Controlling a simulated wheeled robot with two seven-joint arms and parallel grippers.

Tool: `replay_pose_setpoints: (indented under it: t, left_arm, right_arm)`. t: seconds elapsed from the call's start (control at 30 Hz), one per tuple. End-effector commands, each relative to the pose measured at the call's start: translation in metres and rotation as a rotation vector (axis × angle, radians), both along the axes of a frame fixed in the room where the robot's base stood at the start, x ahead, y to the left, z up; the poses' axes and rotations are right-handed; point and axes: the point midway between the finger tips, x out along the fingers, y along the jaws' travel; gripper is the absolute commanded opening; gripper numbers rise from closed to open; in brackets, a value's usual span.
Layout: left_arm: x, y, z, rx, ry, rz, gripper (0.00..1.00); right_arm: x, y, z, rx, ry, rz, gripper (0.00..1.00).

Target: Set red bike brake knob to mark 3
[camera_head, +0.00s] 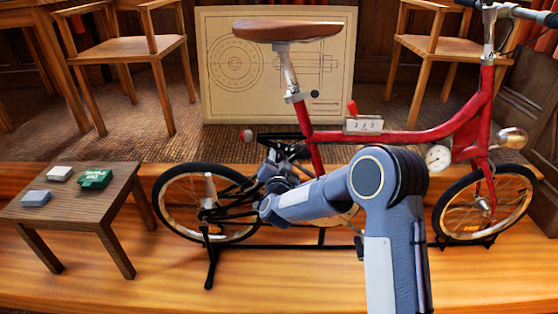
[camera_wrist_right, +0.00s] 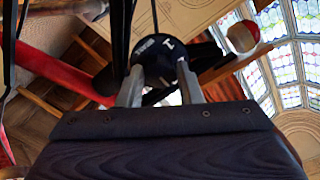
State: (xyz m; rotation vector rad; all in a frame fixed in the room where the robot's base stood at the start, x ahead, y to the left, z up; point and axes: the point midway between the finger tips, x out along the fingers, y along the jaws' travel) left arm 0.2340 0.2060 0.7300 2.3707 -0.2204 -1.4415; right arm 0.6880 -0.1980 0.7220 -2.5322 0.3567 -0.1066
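The red bike (camera_head: 400,137) stands side-on in the head view. The round black brake knob (camera_wrist_right: 158,62) shows in the right wrist view, with small white lettering and a white figure that looks like 1. My right gripper (camera_wrist_right: 160,80) has its two grey fingers on either side of the knob, with their tips against its edges. In the head view my right arm reaches left to the rear of the bike below the saddle, where the knob is hard to make out. My left gripper is in neither view.
A lever with a red grip (camera_head: 352,107) stands on a numbered plate (camera_head: 363,126) on the frame. A white and red round part (camera_head: 248,135) sticks out at the bike's rear, close to my gripper. A small wooden table (camera_head: 75,207) with boxes stands left.

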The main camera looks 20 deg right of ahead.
Motion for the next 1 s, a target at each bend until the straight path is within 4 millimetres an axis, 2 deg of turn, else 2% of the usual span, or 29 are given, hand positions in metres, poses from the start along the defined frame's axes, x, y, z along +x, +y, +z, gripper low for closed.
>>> replay_pose_setpoints:
  t: [0.03,0.13,0.47,0.8,1.0]
  left_arm:
    - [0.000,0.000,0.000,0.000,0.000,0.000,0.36]
    - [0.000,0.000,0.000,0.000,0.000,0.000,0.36]
    - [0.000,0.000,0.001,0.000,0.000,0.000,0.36]
    - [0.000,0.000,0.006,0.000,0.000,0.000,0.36]
    - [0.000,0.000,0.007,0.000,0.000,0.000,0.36]
  right_arm:
    - [0.000,0.000,-0.001,0.000,0.001,0.001,0.39]
    - [0.000,0.000,0.000,0.001,0.000,0.000,0.50]
    - [-0.005,0.002,0.000,0.001,0.001,0.001,0.50]
    - [-0.057,0.017,0.000,0.001,0.002,0.002,0.50]
    - [-0.074,0.022,0.000,0.000,0.001,0.001,0.50]
